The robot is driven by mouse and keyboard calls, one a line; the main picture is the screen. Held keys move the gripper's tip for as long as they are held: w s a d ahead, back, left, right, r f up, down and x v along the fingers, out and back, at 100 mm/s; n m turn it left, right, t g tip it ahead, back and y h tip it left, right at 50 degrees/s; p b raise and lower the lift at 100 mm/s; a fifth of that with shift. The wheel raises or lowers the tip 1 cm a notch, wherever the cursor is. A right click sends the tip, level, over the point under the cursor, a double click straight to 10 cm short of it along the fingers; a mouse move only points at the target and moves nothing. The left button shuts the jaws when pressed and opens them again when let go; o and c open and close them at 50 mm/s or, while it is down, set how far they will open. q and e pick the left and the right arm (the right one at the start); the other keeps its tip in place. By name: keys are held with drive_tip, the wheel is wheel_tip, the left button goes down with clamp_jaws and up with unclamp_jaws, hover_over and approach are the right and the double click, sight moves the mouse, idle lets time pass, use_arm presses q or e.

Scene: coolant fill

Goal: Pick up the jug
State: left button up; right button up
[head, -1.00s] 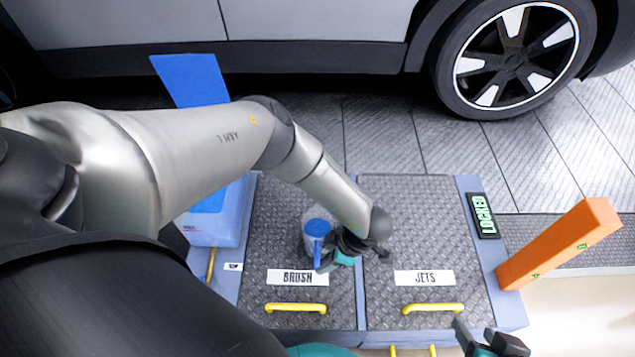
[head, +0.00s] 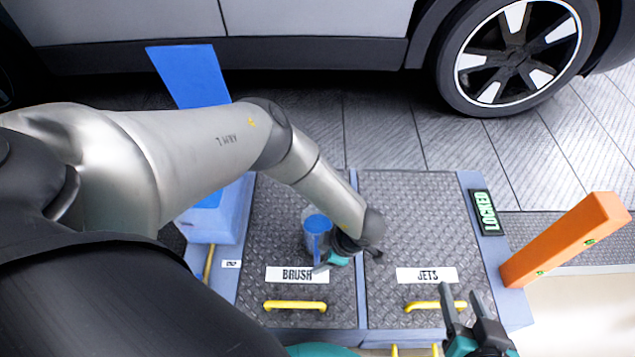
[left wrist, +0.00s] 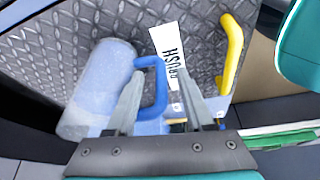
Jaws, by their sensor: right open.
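The jug (head: 318,224) is pale and translucent with a blue lid and blue handle. It stands on the BRUSH lid (head: 275,205), and my left arm partly hides it. In the left wrist view the jug body (left wrist: 98,85) lies left of the fingers. Its handle (left wrist: 160,88) shows between the two fingers. My left gripper (head: 325,264) is at the handle side; in the left wrist view it is open (left wrist: 157,75), with gaps beside the handle. My right gripper (head: 459,290) is open and empty, over the front of the JETS lid (head: 415,215).
Yellow handles (head: 295,306) sit at the front of both lids. An orange post (head: 565,240) and a LOCKED display (head: 485,213) are at the right. A car (head: 300,30) stands behind.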

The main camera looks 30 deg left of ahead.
use_arm(q)
clamp_jaws()
idle(1.2)
